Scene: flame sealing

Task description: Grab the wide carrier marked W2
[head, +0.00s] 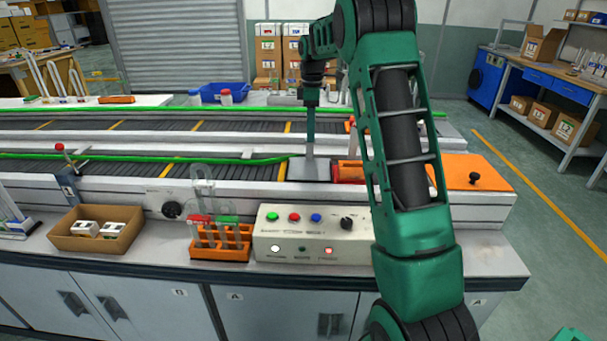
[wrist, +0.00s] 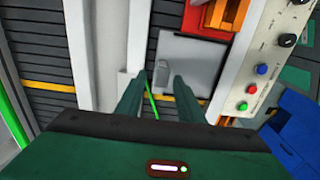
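I cannot read a W2 mark on anything. An orange-red carrier (head: 348,172) sits at the right end of the near conveyor, partly hidden behind my arm. An orange part (wrist: 232,14) shows at the top of the wrist view. Beside the carrier is a flat grey plate (head: 300,171), also in the wrist view (wrist: 198,60). My gripper (head: 310,150) is above or at this plate, left of the carrier. In the wrist view its two fingers (wrist: 160,80) are apart, with a small pale shape between the tips that I cannot identify. No carrier is seen held.
An orange rack (head: 220,248) with several tubes stands on the front counter. Left of it is a cardboard tray (head: 75,238) with white boxes; right is a button panel (head: 300,250). A green rail (head: 150,156) runs along the conveyor. A second conveyor lies behind.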

